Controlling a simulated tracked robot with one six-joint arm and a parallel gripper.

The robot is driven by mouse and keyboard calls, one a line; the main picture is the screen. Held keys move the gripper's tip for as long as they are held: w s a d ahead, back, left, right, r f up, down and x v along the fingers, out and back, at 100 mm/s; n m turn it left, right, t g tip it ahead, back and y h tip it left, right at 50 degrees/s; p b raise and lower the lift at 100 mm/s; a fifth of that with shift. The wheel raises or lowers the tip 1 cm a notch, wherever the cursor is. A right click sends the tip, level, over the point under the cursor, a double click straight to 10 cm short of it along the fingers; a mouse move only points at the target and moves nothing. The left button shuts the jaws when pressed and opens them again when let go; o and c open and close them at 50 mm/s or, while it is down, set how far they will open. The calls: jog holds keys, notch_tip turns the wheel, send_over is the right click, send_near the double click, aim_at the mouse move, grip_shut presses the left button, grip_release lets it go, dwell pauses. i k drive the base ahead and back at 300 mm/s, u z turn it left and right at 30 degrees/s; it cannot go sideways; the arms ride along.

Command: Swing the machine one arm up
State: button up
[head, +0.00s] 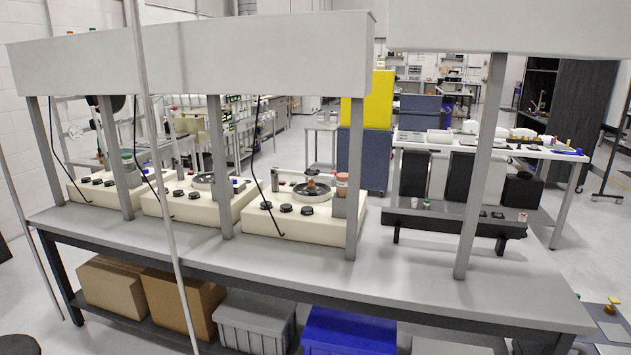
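Three cream machines stand in a row on the grey bench: a right one (318,231), a middle one (182,208) and a left one (92,195). I cannot read which is machine one. Each has black knobs on its front. Similar rods hang at the middle machine (143,165) and the left machine (62,155). I cannot tell whether these are the machine arms. My gripper is not in view.
Grey posts (355,180) and a white overhead hood (280,55) stand over the bench (420,270). A dark rail (455,220) with small items lies at the right. Boxes and bins, one blue (350,332), sit below. The bench between machine and rail is clear.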

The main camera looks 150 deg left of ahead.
aim_at(309, 172)
jog(key=i, duration=0.65)
jog(key=u, duration=2.85)
jog(key=i, duration=1.65)
jog(key=u, duration=0.05)
